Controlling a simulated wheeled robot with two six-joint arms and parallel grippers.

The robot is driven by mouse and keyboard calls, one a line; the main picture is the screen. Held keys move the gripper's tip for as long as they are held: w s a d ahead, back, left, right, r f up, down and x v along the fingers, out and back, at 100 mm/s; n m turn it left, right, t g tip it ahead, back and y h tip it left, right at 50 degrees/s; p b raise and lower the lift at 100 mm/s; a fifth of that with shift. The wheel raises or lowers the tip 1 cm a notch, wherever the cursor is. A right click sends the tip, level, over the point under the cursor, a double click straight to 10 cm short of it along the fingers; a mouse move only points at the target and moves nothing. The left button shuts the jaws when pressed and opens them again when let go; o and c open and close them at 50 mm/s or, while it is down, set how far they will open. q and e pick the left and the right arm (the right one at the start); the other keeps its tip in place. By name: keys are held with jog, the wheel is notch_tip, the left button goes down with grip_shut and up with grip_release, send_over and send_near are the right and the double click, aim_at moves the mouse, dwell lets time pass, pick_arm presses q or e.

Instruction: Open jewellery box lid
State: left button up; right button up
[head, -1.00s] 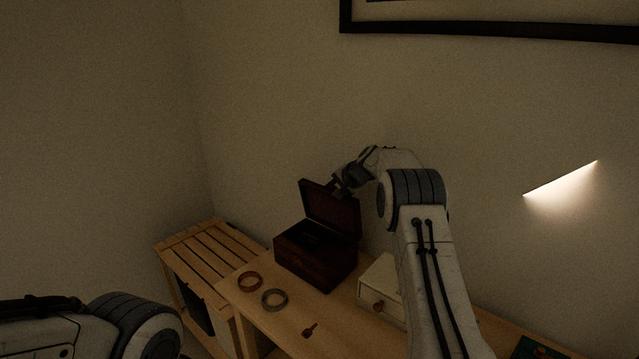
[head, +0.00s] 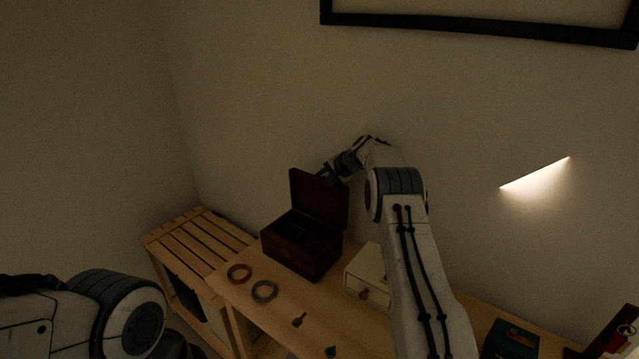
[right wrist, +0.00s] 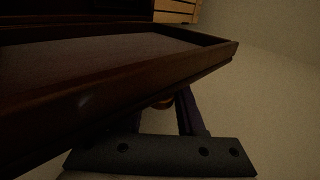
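The dark wooden jewellery box (head: 300,257) stands on the wooden table, and its interior shows. Its lid (head: 319,199) is raised, standing roughly upright at the back of the box. My right gripper (head: 328,173) is at the lid's upper edge on the far side, partly hidden by it. In the right wrist view the lid (right wrist: 110,85) fills the left and covers part of the fingers (right wrist: 162,113). A gap shows between the fingers; the tips are hard to see, and I cannot tell whether they touch the lid. My left arm shows at lower left; its gripper is out of view.
A brown bracelet (head: 239,273) and a grey bracelet (head: 264,291) lie in front of the box. A small wooden object (head: 299,319) lies near them. A white drawer box (head: 366,275) stands to the right, beside my right arm. A slatted wooden stand (head: 200,237) is at left.

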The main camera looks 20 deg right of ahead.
jog(key=shift+o, duration=0.9)
jog(key=shift+s, duration=0.1)
jog(key=b+v, duration=0.3)
jog(key=v, duration=0.7)
jog(key=shift+s+r, duration=0.1)
jog(key=shift+r, duration=0.1)
